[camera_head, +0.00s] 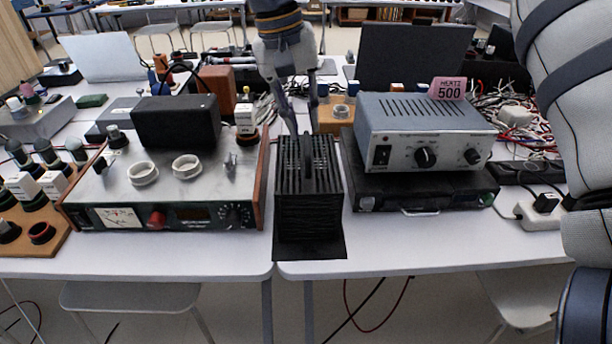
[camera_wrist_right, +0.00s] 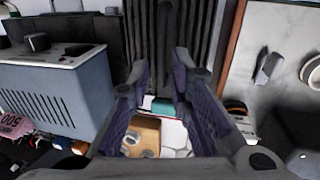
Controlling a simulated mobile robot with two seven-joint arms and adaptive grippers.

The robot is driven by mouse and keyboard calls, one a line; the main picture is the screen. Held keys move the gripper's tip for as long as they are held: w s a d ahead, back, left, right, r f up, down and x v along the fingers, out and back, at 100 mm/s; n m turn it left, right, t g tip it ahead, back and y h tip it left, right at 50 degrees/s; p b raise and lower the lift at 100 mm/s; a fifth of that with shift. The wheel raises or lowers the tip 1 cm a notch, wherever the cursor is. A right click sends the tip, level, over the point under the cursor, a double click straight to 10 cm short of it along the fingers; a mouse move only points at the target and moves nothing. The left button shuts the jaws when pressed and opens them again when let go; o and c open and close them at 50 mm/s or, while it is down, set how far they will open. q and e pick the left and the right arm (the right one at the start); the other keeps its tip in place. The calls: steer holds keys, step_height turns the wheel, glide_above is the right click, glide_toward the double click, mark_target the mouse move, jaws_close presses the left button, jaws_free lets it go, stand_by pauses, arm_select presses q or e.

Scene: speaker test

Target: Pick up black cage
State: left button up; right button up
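The black cage (camera_head: 308,205), a dark slatted box with a raised bar along its top, stands upright on a flat black base at the front of the table. My right gripper (camera_head: 304,122) points down at the far end of the cage's top. Its fingers are apart. In the right wrist view, the gripper (camera_wrist_right: 160,75) is open, with the cage's dark ribs (camera_wrist_right: 195,22) beyond the fingertips and the top bar in line with the gap. I cannot tell whether the fingers touch the cage. My left gripper is not in view.
A grey power supply (camera_head: 425,140) on a black box stands close right of the cage. A metal-topped instrument (camera_head: 165,190) with wooden sides stands close left. A wooden block (camera_head: 333,117) lies behind. Tangled cables (camera_head: 515,115) lie at right. The table's front edge is just before the cage.

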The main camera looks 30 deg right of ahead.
mark_target(307, 142)
steer(key=f, duration=0.2)
steer(key=s+f, duration=0.1)
steer(key=f, duration=0.1)
steer(key=shift+d+f, duration=0.2)
steer(key=shift+f, duration=0.35)
jaws_close()
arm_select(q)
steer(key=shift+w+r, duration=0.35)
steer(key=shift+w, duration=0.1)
arm_select(e)
steer(key=shift+w+r, duration=0.1)
steer(key=shift+r, duration=0.05)
